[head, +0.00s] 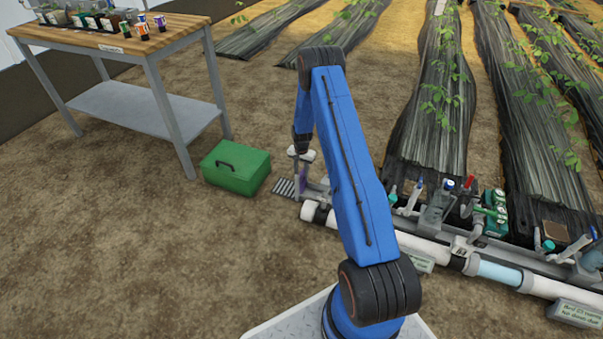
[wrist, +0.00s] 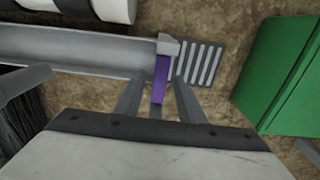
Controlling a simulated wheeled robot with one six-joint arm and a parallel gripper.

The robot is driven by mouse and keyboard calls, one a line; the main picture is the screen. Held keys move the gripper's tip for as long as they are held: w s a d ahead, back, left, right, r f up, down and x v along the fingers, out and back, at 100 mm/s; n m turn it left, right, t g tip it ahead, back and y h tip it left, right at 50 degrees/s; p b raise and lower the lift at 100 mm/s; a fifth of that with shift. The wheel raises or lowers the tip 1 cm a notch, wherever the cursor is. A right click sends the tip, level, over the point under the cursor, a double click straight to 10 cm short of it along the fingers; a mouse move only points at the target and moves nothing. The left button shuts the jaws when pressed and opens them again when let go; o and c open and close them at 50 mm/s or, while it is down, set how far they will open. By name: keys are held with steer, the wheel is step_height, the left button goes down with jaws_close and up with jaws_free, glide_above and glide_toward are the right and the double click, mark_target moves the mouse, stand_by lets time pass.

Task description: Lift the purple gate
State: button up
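The purple gate (wrist: 161,78) is a narrow upright strip in the wrist view, at the end of a grey channel, with a light grey cap piece at its top. My gripper (wrist: 158,82) is open, with one finger on each side of the gate. A gap shows between the gate and each finger; I cannot tell how deep the fingers reach around it. In the head view my gripper (head: 303,168) is small at the end of the blue arm, and only a sliver of purple shows near it.
A slatted grate (wrist: 202,63) lies just beyond the channel end. A green box (head: 236,167) stands to the left in the head view. White pipe (head: 322,216) and fittings run along the skid to the right. A workbench (head: 110,45) stands at the back left.

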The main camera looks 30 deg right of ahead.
jaws_close()
steer(key=shift+r, duration=2.8)
jaws_free()
step_height(320, 180, up, 17)
steer(key=shift+r, duration=0.15)
